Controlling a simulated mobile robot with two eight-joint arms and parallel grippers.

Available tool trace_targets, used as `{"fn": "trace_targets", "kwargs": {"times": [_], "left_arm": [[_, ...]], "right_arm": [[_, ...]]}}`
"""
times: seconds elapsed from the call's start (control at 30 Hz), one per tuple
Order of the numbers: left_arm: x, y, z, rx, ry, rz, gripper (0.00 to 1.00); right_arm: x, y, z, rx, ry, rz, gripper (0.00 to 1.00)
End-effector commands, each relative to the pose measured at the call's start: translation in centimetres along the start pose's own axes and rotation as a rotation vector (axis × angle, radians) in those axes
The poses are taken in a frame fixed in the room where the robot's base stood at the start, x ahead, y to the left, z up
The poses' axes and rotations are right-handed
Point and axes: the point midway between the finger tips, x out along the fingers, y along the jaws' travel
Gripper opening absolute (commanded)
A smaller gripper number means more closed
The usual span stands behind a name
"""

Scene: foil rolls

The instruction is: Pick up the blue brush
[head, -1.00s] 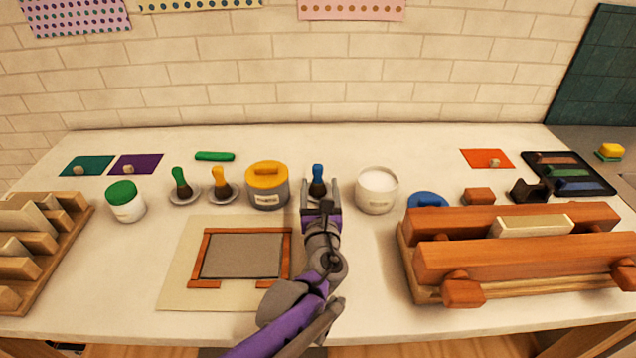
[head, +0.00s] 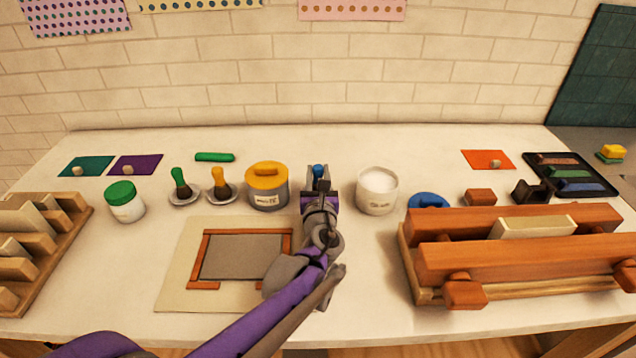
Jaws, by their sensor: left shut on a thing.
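The blue brush (head: 319,170) stands upright between the yellow-lidded jar and the open white jar. Only its blue handle top shows above my gripper; the rest is hidden. My left gripper (head: 319,186) is at the brush and shut on it. The arm reaches in from the lower left across the table's front. I cannot tell whether the brush is lifted off the table. My right gripper is not in view.
The yellow-lidded jar (head: 267,188) is close on the left and the open white jar (head: 377,191) close on the right. Green (head: 180,184) and yellow (head: 220,184) brushes stand further left. A wooden press (head: 515,250) fills the right side.

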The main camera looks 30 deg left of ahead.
Motion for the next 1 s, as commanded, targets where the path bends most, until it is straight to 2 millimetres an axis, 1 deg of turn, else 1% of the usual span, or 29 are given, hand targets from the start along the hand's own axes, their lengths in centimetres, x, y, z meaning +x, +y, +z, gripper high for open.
{"fn": "trace_targets", "kwargs": {"times": [0.03,0.07,0.37,0.47,0.57,0.8,0.9,1.0], "left_arm": [[0.0,0.0,0.0,0.000,0.000,0.000,0.03],[0.0,0.0,0.0,0.000,0.000,0.000,0.00],[0.0,0.0,0.0,0.000,0.000,0.000,0.00],[0.0,0.0,0.6,0.000,0.000,0.000,0.00],[0.0,0.0,2.1,0.000,-0.001,0.000,0.00],[0.0,0.0,7.0,-0.001,0.000,0.000,0.00],[0.0,0.0,8.6,-0.001,0.000,0.000,0.00],[0.0,0.0,9.6,-0.001,0.000,0.000,0.00]], "right_arm": [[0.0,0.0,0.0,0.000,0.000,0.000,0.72],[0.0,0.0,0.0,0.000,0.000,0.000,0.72],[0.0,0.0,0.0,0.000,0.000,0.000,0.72],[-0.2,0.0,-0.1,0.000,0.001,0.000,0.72],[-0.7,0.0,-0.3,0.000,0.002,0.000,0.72],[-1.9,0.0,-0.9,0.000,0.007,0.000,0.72],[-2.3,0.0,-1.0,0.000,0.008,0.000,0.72],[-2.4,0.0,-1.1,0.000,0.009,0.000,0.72]]}}
